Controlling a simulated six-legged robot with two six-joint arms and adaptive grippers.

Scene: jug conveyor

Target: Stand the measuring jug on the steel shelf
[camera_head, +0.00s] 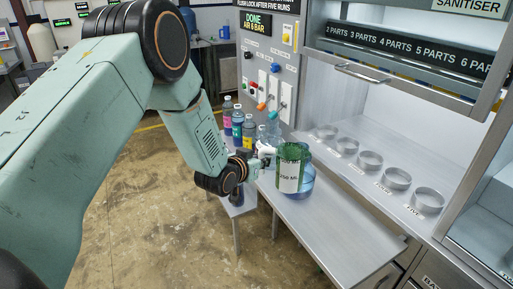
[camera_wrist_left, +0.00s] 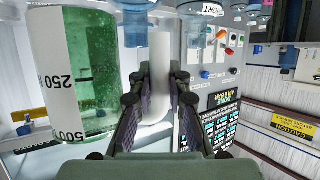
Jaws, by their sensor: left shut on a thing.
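My left gripper (camera_head: 262,152) is at the jug's left side. In the left wrist view the jug (camera_wrist_left: 82,75) fills the left, and my left gripper (camera_wrist_left: 158,88) is shut on its pale upright handle (camera_wrist_left: 160,60). The handle is mostly hidden in the head view. My right gripper is not in view.
Several coloured bottles (camera_head: 237,124) stand close behind the gripper. Several round rings (camera_head: 397,178) sit on the cabinet counter, right of the shelf. A control panel (camera_head: 268,65) rises behind, and a raised glass door (camera_head: 400,70) hangs above. The shelf's near right part is clear.

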